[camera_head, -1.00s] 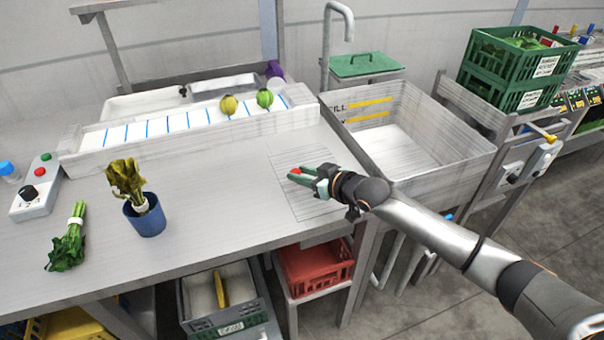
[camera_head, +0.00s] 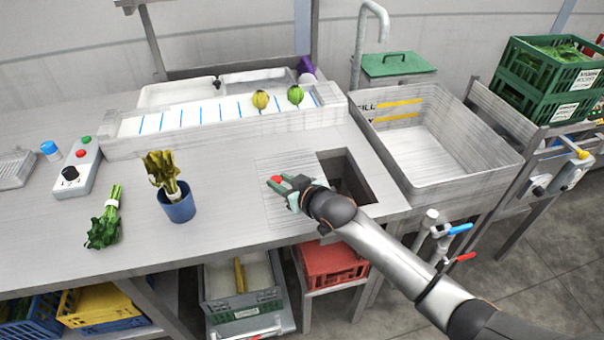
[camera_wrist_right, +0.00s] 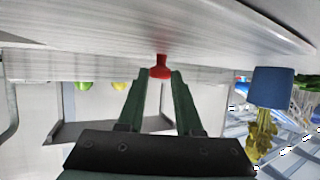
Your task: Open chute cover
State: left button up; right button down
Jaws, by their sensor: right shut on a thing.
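The chute cover (camera_head: 290,164) is a flat, finely lined panel on the grey worktop. It lies to the left of a dark rectangular chute opening (camera_head: 350,182), which is uncovered over much of its area. My right gripper (camera_head: 281,183) is shut on the cover's red knob (camera_head: 273,181). In the right wrist view the red knob (camera_wrist_right: 160,67) sits between the two green fingertips (camera_wrist_right: 160,76). My right forearm hides the opening's lower left edge. My left gripper is not in view.
A control box (camera_head: 78,168) is at far left. A sink (camera_head: 425,150) adjoins the opening on the right. A red crate (camera_head: 333,266) is below.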

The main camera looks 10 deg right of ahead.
jog(key=shift+a, duration=0.55)
jog(key=shift+f, duration=0.1)
jog(key=c, duration=0.6)
grip_release()
jog(key=shift+s, duration=0.1)
jog(key=p+v, duration=0.1)
jog(key=v, duration=1.1)
jog(key=shift+s+d+r, duration=0.15)
jog(key=shift+r, duration=0.05)
